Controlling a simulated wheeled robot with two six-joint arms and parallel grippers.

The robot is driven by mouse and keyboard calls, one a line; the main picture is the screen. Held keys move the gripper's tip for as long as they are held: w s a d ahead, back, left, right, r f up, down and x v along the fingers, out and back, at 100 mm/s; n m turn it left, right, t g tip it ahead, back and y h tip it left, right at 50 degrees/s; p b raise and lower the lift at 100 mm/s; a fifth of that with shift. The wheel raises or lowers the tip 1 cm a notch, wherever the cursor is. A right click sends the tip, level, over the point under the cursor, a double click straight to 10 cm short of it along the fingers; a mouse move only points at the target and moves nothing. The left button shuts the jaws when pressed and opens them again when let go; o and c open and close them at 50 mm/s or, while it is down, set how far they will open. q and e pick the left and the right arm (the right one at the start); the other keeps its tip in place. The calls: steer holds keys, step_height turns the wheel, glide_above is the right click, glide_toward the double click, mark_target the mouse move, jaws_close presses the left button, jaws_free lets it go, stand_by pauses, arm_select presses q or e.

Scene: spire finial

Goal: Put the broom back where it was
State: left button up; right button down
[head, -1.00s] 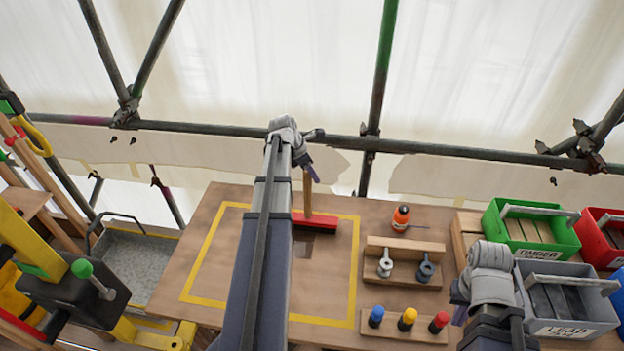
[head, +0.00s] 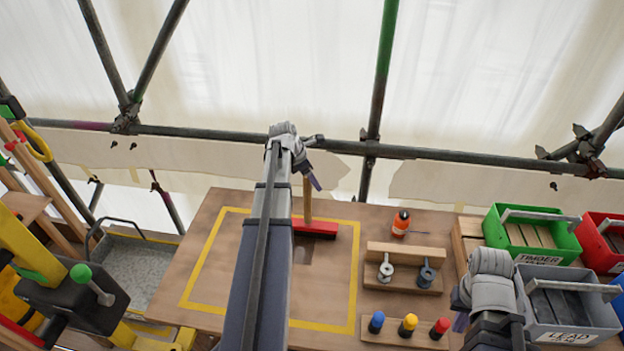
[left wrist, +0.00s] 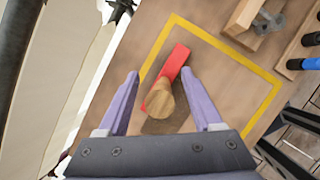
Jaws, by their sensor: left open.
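The broom has a red head (head: 316,228) resting on the board inside the yellow outline, with a wooden handle (head: 308,198) standing up from it. My left gripper (head: 317,184) is at the handle's upper part, and its arm hides part of the head. In the left wrist view the purple fingers of my left gripper (left wrist: 160,76) are open, with the round handle end (left wrist: 163,103) between them in the picture and the red head (left wrist: 175,63) beyond. Whether a finger touches the handle is unclear. My right gripper (head: 460,316) is partly seen at the lower right; its jaws are unclear.
On the board's right are an orange bottle (head: 401,223), a wooden holder with two metal pieces (head: 405,255) and a rack of coloured pegs (head: 407,332). A green crate (head: 490,228), a grey crate (head: 584,338) and a red crate (head: 589,236) stand farther right. Scaffold poles (head: 230,136) run behind.

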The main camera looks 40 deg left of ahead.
arm_select(q)
steer(key=p+v, duration=1.1)
steer(key=v, duration=0.1)
steer(key=shift+r, duration=0.2)
steer(key=shift+w+d, duration=0.1)
steer(key=shift+d, duration=0.05)
